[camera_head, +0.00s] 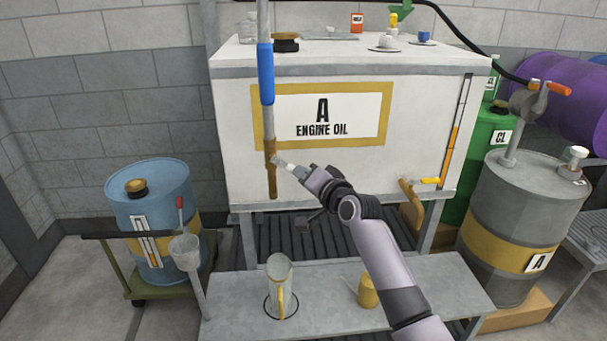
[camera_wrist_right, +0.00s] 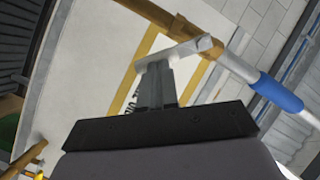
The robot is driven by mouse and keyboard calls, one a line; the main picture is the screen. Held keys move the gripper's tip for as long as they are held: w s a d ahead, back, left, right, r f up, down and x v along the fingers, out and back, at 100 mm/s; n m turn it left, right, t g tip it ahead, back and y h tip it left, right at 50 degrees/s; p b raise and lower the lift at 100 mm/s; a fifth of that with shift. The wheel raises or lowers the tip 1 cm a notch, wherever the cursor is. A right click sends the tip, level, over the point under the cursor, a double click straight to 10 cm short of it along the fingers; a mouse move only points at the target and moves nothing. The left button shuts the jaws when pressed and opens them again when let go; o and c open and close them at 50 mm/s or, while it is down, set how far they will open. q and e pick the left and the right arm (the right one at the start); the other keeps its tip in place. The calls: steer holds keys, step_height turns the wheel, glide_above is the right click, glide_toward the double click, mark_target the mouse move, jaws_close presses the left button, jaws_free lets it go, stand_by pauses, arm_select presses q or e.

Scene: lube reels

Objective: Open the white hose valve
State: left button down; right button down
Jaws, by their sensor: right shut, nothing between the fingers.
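A vertical hose pipe with a blue sleeve (camera_head: 266,75) hangs in front of the white tank, ending in a brown nozzle (camera_head: 272,178). The white hose valve (camera_head: 280,160) is a small pale lever on the brown section. In the right wrist view the valve lever (camera_wrist_right: 185,50) sticks out sideways from the brown pipe (camera_wrist_right: 238,42). My right gripper (camera_head: 299,171) is shut and empty at the lever's free end. In the wrist view its fingertips (camera_wrist_right: 155,70) overlap the lever's end; I cannot tell whether they touch. My left gripper is out of view.
The engine oil tank (camera_head: 235,165) stands close behind the nozzle. A low metal bench (camera_head: 330,300) in front carries a jug (camera_head: 279,275) and a yellow cup (camera_head: 368,292). A blue drum (camera_head: 150,195) is at left, a grey drum (camera_head: 520,205) at right.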

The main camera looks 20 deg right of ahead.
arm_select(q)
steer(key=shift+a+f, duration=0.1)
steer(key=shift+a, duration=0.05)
arm_select(e)
steer(key=shift+a+f+m, duration=0.35)
steer(key=shift+f+m, duration=0.2)
steer(key=shift+m, duration=0.45)
arm_select(q)
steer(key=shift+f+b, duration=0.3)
steer(key=shift+b, duration=0.1)
arm_select(e)
steer(key=shift+a+f+m+t+y, duration=0.2)
steer(key=shift+a+f+m, duration=0.1)
steer(key=shift+m, duration=0.45)
steer(key=shift+a+f+m+t+y, duration=0.2)
steer(key=shift+a+m, duration=0.1)
steer(key=shift+m, duration=0.45)
stand_by(1.2)
steer(key=shift+d, duration=0.1)
stand_by(0.4)
